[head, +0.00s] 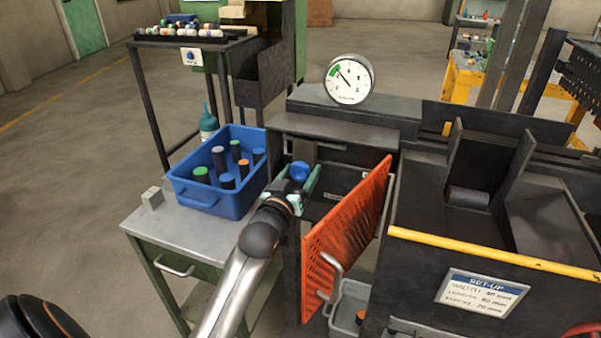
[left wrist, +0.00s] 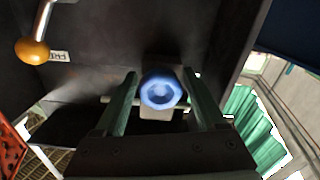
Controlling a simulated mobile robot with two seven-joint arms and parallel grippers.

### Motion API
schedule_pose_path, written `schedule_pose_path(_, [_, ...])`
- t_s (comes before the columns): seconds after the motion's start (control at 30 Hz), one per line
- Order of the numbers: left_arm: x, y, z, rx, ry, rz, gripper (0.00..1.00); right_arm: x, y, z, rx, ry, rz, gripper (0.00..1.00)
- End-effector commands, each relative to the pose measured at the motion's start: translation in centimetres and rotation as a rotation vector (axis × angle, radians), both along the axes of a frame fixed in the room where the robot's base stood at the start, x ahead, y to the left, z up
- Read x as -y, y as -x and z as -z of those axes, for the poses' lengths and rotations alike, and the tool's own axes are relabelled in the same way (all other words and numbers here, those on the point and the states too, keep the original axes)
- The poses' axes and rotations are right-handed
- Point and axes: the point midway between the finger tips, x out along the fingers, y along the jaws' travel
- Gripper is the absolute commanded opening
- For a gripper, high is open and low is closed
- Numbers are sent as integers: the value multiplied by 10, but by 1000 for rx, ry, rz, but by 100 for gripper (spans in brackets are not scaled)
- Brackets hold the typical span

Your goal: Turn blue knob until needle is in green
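The blue knob (head: 299,171) is on the dark front of the furnace, below the gauge. It also shows, facing me, in the left wrist view (left wrist: 161,91). My left gripper (head: 298,180) has its green fingers on either side of the knob. In the left wrist view the fingers (left wrist: 160,92) are open, with a narrow gap beside the knob; contact is not visible. The round white gauge (head: 349,80) stands on top, with a green band at its upper left. Its dark needle points up and left, close to the band; I cannot tell if it is inside. My right gripper is not in view.
An orange perforated panel (head: 345,240) stands open just right of my left gripper. A blue bin (head: 215,205) of capped cylinders sits on the side table at left. An orange-ball lever (left wrist: 33,50) shows in the left wrist view. A yellow bar (head: 490,252) crosses the right.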

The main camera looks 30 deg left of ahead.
Motion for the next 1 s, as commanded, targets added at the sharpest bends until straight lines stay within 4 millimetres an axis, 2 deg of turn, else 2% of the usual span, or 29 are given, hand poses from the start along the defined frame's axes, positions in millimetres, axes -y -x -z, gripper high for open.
schedule_pose_path(0.07, [0,0,0,0,0,0,63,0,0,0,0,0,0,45])
schedule_pose_path(0.6, [0,0,0,0,0,0,3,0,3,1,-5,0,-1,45])
schedule_pose_path(0.73, [0,0,-2,-10,-32,-1,3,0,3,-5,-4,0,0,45])
schedule_pose_path(0.9, [-1,0,-4,-43,-168,1,3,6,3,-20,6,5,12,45])
schedule_pose_path(1.0, [-1,0,-2,-56,-225,0,3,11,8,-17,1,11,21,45])
